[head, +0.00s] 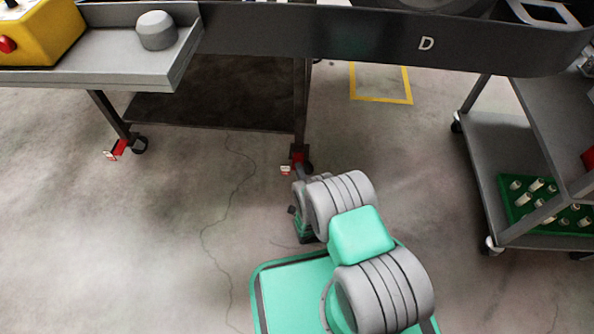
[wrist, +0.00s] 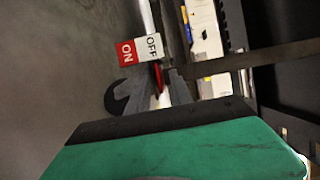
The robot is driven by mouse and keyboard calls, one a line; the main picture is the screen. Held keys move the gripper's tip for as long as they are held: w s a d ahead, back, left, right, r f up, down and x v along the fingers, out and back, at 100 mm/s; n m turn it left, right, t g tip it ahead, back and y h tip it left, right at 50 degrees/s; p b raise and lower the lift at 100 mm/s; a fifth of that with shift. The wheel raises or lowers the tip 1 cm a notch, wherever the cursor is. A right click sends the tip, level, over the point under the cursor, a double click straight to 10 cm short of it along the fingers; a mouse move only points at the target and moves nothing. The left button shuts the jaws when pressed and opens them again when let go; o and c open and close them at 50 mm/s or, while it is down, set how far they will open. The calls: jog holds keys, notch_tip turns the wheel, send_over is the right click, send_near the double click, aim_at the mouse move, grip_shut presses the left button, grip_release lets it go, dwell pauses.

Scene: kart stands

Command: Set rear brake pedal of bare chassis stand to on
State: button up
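A dark stand marked D (head: 426,43) crosses the top of the head view. A caster with a small red brake pedal (head: 297,158) is at the foot of its right-hand leg. My gripper is mostly hidden behind my arm in the head view, close to this caster. In the wrist view, my gripper (wrist: 158,98) points at a black caster wheel (wrist: 118,98) and the red pedal. A label (wrist: 140,50) reads ON on red and OFF on white. Grey pieces flank the red pedal; I cannot tell whether the fingers touch it. The pedal's setting is unclear.
Another caster with a red pedal (head: 117,149) stands at the left. A grey tray top (head: 95,76) holds a yellow box (head: 45,30). A grey cart (head: 500,140) with a green tray (head: 520,212) is at the right. Floor at lower left is clear.

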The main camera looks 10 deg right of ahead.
jog(key=shift+w+a+f+b, duration=0.15)
jog(key=shift+w+b, duration=0.2)
jog(key=shift+w, duration=0.2)
jog(key=shift+w+d+f+b, duration=0.15)
jog(key=shift+w+b, duration=0.2)
jog(key=shift+w, duration=0.2)
jog(key=shift+w+a+r, duration=0.1)
jog(key=shift+w+r, duration=0.2)
jog(key=shift+w, duration=0.05)
jog(key=shift+c, duration=0.5)
grip_shut()
